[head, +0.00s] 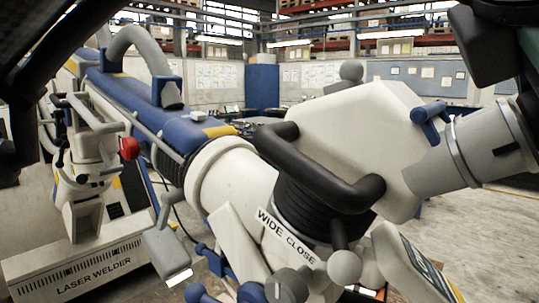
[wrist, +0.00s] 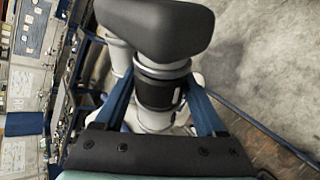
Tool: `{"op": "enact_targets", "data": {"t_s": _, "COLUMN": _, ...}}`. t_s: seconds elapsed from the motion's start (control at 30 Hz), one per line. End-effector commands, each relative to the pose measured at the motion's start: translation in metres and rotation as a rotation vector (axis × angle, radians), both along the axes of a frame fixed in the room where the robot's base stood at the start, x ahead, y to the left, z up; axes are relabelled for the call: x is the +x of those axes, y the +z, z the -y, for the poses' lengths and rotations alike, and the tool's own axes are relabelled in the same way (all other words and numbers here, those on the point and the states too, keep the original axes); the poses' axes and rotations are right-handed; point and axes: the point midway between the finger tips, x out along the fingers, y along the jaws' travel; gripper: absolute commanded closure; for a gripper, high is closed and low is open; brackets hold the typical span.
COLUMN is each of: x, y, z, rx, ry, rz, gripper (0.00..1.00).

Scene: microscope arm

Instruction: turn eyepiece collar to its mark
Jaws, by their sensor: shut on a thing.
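In the wrist view my gripper (wrist: 158,84) has its two blue fingers on either side of the eyepiece collar (wrist: 156,95), a dark band on the eyepiece tube. The jaws are shut on it. A small pale mark (wrist: 178,97) shows on the band's right side. A black rubber eyecup (wrist: 155,28) lies beyond the collar and hides part of the tube. I cannot tell there whether the collar is lined up with a mark.
A black handle bar (head: 320,175) curves around the microscope head. A label reading WIDE CLOSE (head: 286,238) and several knobs sit below. A blue and white arm (head: 130,95) extends left. A laser welder (head: 90,275) stands at the left. Open floor (head: 490,235) lies at the right.

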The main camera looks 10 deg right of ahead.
Motion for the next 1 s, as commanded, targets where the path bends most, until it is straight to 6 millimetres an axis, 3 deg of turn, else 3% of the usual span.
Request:
{"op": "enact_targets", "data": {"t_s": 0.77, "x": -0.0003, "y": -0.0002, "z": -0.0004, "rx": -0.069, "ry": 0.054, "rz": 0.051, "gripper": 0.83}}
{"op": "enact_targets", "data": {"t_s": 0.8, "x": -0.0003, "y": -0.0002, "z": -0.0004, "rx": -0.069, "ry": 0.054, "rz": 0.051, "gripper": 0.22}}
{"op": "enact_targets", "data": {"t_s": 0.83, "x": -0.0003, "y": -0.0002, "z": -0.0004, "rx": -0.069, "ry": 0.054, "rz": 0.051, "gripper": 0.17}}
{"op": "enact_targets", "data": {"t_s": 1.0, "x": -0.0004, "y": -0.0003, "z": -0.0003, "rx": -0.069, "ry": 0.054, "rz": 0.052, "gripper": 0.17}}
